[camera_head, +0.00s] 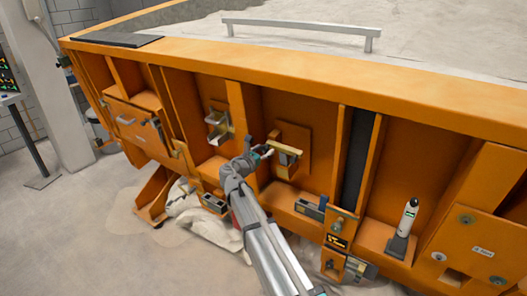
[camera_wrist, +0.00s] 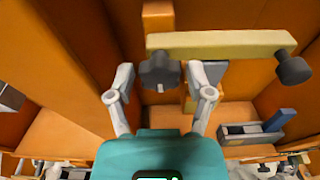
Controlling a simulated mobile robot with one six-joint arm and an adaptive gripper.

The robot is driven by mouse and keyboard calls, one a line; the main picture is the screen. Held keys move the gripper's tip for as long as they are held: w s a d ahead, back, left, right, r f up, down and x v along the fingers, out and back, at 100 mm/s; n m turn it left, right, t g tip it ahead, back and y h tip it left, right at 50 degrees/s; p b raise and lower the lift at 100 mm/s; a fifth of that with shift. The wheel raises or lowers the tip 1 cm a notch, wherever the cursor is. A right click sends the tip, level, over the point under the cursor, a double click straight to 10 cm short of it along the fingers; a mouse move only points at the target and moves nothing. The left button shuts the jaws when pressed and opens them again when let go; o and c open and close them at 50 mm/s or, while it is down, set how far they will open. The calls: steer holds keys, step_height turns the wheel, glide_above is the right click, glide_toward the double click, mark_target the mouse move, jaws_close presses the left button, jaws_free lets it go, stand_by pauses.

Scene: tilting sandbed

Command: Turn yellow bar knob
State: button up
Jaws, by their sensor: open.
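The yellow bar knob (camera_head: 285,147) is on an orange plate on the front of the sandbed. In the wrist view its pale yellow bar (camera_wrist: 225,43) lies nearly level across the upper picture. A dark lobed knob (camera_wrist: 160,71) is at its left end and another dark knob (camera_wrist: 294,68) at its right end. My gripper (camera_head: 266,151) is at the bar's left end in the head view. In the wrist view my gripper (camera_wrist: 159,76) is open, its fingertips on either side of the left dark knob. I cannot tell whether they touch it.
A metal bracket (camera_head: 216,126) is on the panel to the left. A grey box with a blue part (camera_head: 311,208) sits at the lower right, also seen in the wrist view (camera_wrist: 252,133). A white bottle-like object (camera_head: 408,217) stands further right. Orange ribs (camera_head: 339,150) divide the panel.

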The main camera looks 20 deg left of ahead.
steer(key=c, duration=0.9)
steer(key=shift+o, duration=0.2)
